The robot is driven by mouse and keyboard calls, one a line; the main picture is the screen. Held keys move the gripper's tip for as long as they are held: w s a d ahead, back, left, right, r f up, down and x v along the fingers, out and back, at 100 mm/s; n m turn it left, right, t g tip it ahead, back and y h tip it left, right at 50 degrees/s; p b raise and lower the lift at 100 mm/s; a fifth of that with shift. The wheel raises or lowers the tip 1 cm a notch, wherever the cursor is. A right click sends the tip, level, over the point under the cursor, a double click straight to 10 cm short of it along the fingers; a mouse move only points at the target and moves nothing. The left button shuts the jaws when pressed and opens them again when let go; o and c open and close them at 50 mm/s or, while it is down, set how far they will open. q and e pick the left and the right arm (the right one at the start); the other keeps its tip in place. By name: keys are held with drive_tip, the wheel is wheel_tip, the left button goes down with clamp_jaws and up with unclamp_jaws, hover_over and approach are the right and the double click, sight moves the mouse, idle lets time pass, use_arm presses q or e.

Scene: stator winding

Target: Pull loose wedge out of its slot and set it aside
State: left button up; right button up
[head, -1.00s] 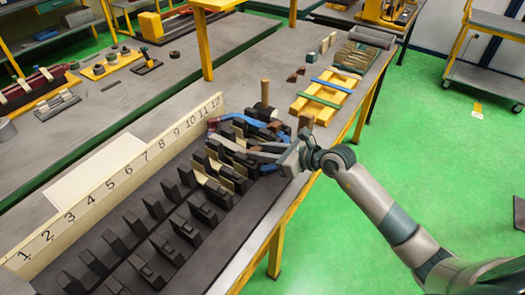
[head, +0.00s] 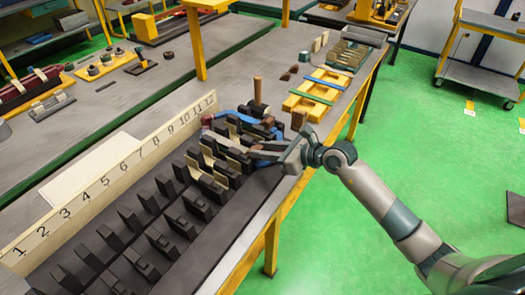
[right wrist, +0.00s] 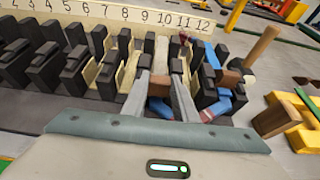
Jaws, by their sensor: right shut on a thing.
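The stator block (head: 95,238) lies along the bench with rows of dark teeth and slots. My right gripper (head: 256,151) reaches in from the right, low over the slots near the high-number end. In the right wrist view my right gripper (right wrist: 161,82) has its two fingers on either side of a small brown piece, which looks like the loose wedge (right wrist: 159,88). It is shut on this piece. The fingers and neighbouring teeth hide part of it, so I cannot tell how deep it sits. My left gripper is not in view.
A number strip (head: 120,172) stands behind the slots. Blue coils (head: 240,118) lie around the high-number teeth. An upright wooden-handled tool (head: 257,92) stands beyond. A yellow rack (head: 318,92) and a wooden block (head: 299,118) are close to the gripper.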

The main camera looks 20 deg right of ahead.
drive_tip(key=o, duration=1.1)
drive_tip(key=shift+o, duration=0.2)
